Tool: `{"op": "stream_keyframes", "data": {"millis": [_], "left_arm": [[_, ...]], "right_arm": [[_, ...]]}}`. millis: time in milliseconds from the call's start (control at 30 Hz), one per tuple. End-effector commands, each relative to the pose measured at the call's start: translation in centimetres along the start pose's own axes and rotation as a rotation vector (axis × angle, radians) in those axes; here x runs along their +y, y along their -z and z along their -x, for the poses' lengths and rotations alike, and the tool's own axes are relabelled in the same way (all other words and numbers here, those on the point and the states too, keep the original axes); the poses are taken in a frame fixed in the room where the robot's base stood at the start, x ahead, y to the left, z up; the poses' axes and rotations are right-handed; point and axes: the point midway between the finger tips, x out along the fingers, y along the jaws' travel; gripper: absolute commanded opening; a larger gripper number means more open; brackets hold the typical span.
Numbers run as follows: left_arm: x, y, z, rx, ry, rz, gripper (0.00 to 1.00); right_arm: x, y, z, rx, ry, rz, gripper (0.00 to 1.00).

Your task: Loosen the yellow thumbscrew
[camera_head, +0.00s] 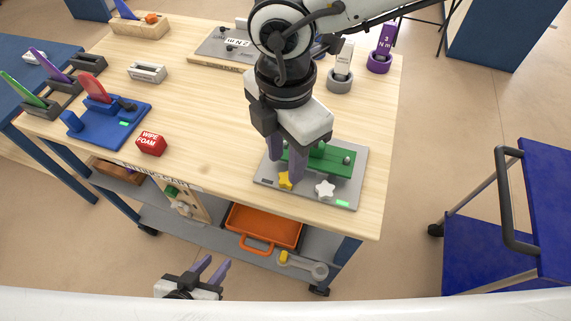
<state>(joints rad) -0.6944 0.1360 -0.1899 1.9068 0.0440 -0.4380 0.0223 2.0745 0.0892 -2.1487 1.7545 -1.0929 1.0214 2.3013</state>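The yellow thumbscrew (285,181) is a star-shaped knob at the front left of a grey plate (340,200) with a green block (325,160) on it. My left gripper (211,269) is open and empty, low in front of the table, far from the thumbscrew.
A red WIPE FOAM block (151,143) and a blue fixture (110,128) stand to the left on the table. A blue cart (510,225) stands right.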

Motion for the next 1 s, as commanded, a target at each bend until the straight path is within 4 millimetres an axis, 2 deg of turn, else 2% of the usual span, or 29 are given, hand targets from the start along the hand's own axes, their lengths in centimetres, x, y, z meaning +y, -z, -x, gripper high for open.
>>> {"op": "stream_keyframes", "data": {"millis": [100,300,667,833,1000], "left_arm": [[0.1,0.1,0.3,-0.002,-0.001,0.001,0.31],[0.1,0.4,0.4,0.000,-0.001,0.001,0.31],[0.0,1.5,0.1,0.022,0.000,-0.003,0.31],[0.0,1.5,0.2,0.022,0.000,-0.002,0.31],[0.0,1.3,0.1,0.019,-0.001,-0.002,0.31]], "right_arm": [[-0.1,0.0,-2.1,0.000,0.004,0.002,0.35],[0.0,0.0,-4.4,0.000,0.001,0.000,0.35],[0.1,0.0,-4.9,0.000,-0.001,0.000,0.35],[0.0,0.0,-4.9,0.000,-0.001,0.000,0.06],[0.0,0.0,-5.0,0.000,-0.001,0.005,0.04]]}}
